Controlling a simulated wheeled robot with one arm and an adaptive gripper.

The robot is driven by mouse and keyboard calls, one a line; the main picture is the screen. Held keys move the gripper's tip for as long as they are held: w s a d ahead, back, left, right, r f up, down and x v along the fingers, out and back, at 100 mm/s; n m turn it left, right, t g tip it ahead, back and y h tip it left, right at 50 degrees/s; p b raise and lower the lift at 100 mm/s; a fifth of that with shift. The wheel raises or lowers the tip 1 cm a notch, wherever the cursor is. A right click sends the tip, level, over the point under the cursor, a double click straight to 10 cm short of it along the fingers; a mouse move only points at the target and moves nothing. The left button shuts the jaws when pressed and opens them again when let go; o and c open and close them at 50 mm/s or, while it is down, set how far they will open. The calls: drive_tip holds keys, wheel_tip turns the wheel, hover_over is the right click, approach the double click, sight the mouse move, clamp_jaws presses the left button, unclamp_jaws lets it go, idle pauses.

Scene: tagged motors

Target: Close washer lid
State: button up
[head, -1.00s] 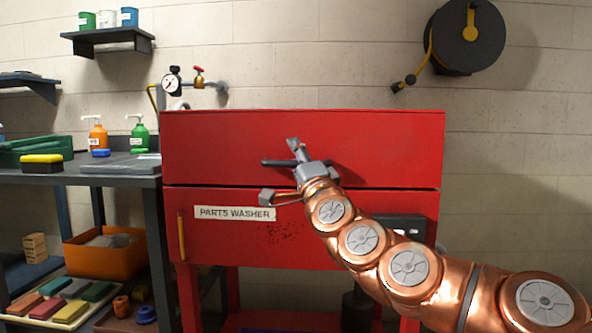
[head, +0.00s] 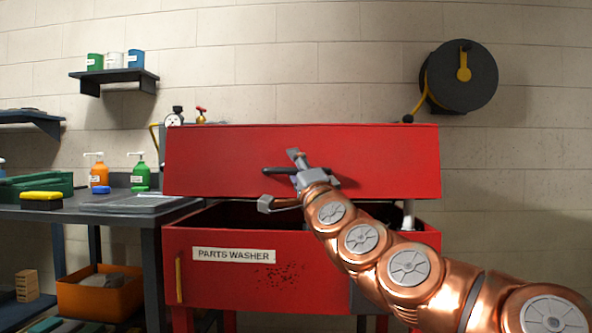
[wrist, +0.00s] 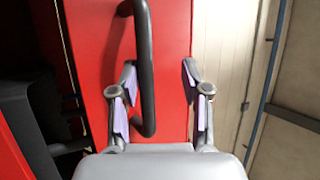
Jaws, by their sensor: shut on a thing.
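The parts washer is a red cabinet with a lid (head: 380,160) and a lower tub (head: 330,275) labelled "PARTS WASHER". The lid stands raised, with a dark gap between its lower edge and the tub. A black bar handle (head: 278,170) is on the lid's front. My gripper (head: 284,181) is at this handle. In the wrist view, the handle (wrist: 146,65) lies between the fingers of my gripper (wrist: 160,95), close to the left finger, against the red lid face (wrist: 175,40). My wrist and arm hide part of the lid and tub.
A dark workbench (head: 150,212) with orange (head: 99,174) and green (head: 140,177) pump bottles stands left of the washer. An orange bin (head: 75,300) sits below it. A wall shelf (head: 115,77) and a hose reel (head: 460,75) are higher up. The wall right of the washer is clear.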

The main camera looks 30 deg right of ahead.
drive_tip(key=s+d+f, duration=0.1)
drive_tip(key=s+f, duration=0.3)
drive_tip(key=f, duration=0.3)
drive_tip(key=shift+s+d+f+b, duration=0.2)
drive_tip(key=shift+s+f+b, duration=0.1)
drive_tip(key=shift+b, duration=0.1)
idle(0.7)
drive_tip(key=shift+c, duration=0.2)
